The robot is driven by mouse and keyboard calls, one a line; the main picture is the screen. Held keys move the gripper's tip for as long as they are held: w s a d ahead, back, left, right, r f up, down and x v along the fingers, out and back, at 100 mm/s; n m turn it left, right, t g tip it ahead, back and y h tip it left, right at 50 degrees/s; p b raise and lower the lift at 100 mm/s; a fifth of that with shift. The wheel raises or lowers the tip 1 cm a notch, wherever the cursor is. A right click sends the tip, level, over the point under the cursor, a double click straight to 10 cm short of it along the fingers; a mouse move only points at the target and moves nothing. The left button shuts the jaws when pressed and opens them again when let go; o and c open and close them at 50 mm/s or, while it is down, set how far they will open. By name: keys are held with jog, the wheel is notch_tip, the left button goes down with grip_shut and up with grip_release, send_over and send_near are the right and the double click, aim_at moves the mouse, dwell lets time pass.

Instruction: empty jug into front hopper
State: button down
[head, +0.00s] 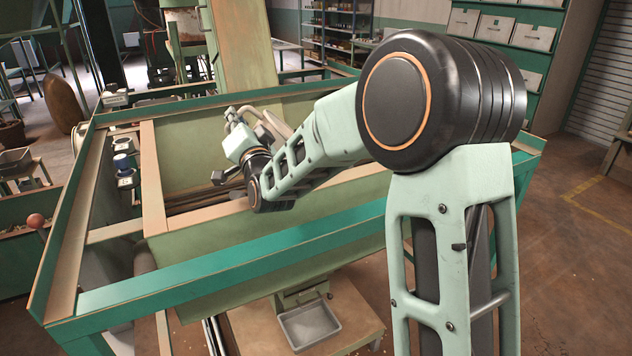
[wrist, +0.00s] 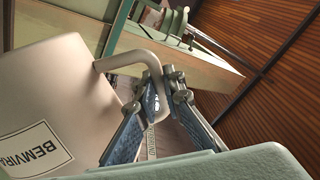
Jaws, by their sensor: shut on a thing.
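A beige jug (wrist: 75,85) with a white label reading BEMVIRA fills the left of the wrist view, and it looks tilted there. My gripper (wrist: 163,88) is shut on its curved handle (wrist: 135,58). In the head view my gripper (head: 240,122) is over the open nearest hopper (head: 200,155), a large green bin with pale wooden rims. The jug is mostly hidden there by my arm; I cannot tell how far it tips or whether anything is coming out.
A teal frame rail (head: 230,258) runs around the hopper. A small metal tray (head: 310,325) sits under its outlet on a wooden platform. A red-knobbed lever (head: 36,221) stands at the left. Shelves with boxes (head: 500,28) stand behind, at the right.

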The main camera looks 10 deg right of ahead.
aim_at(264, 115)
jog(key=shift+w+d+f+m+p, duration=0.1)
jog(key=shift+d+f+m+p, duration=0.05)
jog(key=shift+d+m+p, duration=0.65)
jog(key=shift+w+d+r+m+t+h+p, duration=0.1)
jog(key=shift+d+r+m+t+h+p, duration=0.25)
jog(key=shift+d+m+p, duration=0.55)
jog(key=p, duration=0.1)
jog(key=d+m+p, duration=0.1)
jog(key=d+m, duration=0.1)
jog(key=shift+w+d+r+h+p, duration=0.15)
jog(key=shift+d+r+h+p, duration=0.1)
jog(key=shift+p, duration=0.15)
jog(key=shift+d+f+m, duration=0.1)
jog(key=shift+d+m, duration=0.15)
jog(key=shift+m, duration=0.15)
jog(key=shift+w+d+f+m+t+h+p, duration=0.1)
jog(key=shift+d+m+p, duration=0.1)
jog(key=shift+d+m, duration=0.3)
jog(key=shift+w+d+r+m+t+h+p, duration=0.1)
jog(key=shift+d+m+p, duration=0.15)
jog(key=shift+d, duration=0.45)
jog(key=shift+w+d+f+m+t+h+p, duration=0.15)
jog(key=shift+d+m, duration=0.2)
jog(key=shift+d, duration=0.25)
jog(key=shift+s+d, duration=0.1)
jog(key=shift+d, duration=0.05)
jog(key=shift+d+m+b, duration=0.4)
jog(key=shift+d+m, duration=0.05)
jog(key=shift+m, duration=0.05)
